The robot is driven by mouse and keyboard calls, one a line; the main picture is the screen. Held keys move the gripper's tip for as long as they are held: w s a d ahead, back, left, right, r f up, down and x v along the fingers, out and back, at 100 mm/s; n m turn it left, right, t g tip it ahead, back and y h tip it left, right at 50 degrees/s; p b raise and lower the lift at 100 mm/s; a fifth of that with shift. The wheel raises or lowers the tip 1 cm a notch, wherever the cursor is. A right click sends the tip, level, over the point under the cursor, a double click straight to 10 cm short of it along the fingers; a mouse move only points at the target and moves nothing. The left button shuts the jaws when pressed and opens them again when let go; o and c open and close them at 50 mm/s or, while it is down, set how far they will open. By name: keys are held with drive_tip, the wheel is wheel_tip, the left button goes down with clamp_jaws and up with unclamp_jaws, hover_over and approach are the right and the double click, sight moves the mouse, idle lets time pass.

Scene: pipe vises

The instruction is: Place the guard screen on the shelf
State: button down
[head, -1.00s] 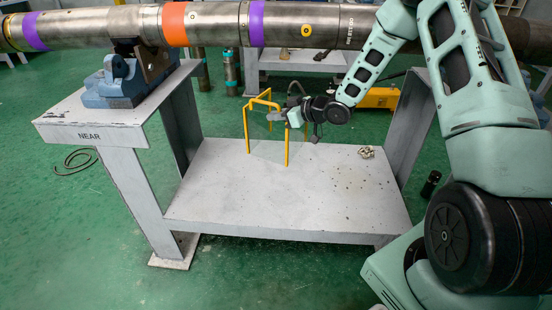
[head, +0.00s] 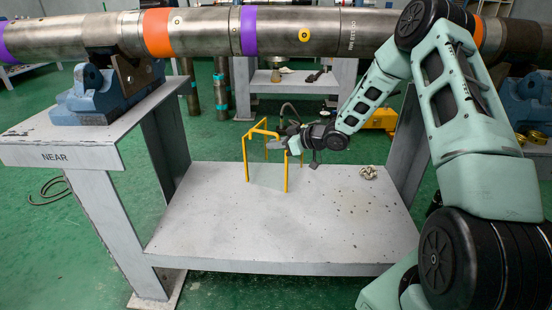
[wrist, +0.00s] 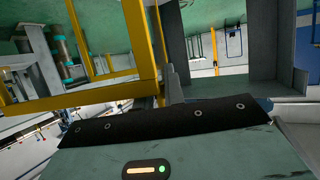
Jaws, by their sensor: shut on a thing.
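The guard screen (head: 286,175) is a yellow tubular frame with a clear panel, upright over the back left part of the grey shelf (head: 290,232). I cannot tell whether its feet touch the shelf top. My gripper (head: 281,144) is shut on the guard screen near its upper right side, reaching in from the right. In the wrist view the yellow frame (wrist: 100,102) fills the upper left, and my gripper's fingers (wrist: 168,88) are beside its upright, partly hidden by the dark wrist cover.
A large pipe (head: 200,32) with purple and orange bands runs above, resting on a blue vise (head: 98,100) on the NEAR stand (head: 58,155). A pale knotted bundle (head: 369,173) lies at the shelf's back right. The front of the shelf is clear.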

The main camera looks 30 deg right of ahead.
sight(277, 152)
wheel_tip(277, 152, down, 3)
drive_tip(key=shift+f+b, duration=0.15)
drive_tip(key=shift+b, duration=0.6)
drive_tip(key=c, duration=1.5)
unclamp_jaws()
drive_tip(key=shift+f, duration=0.1)
drive_tip(key=shift+s, duration=0.1)
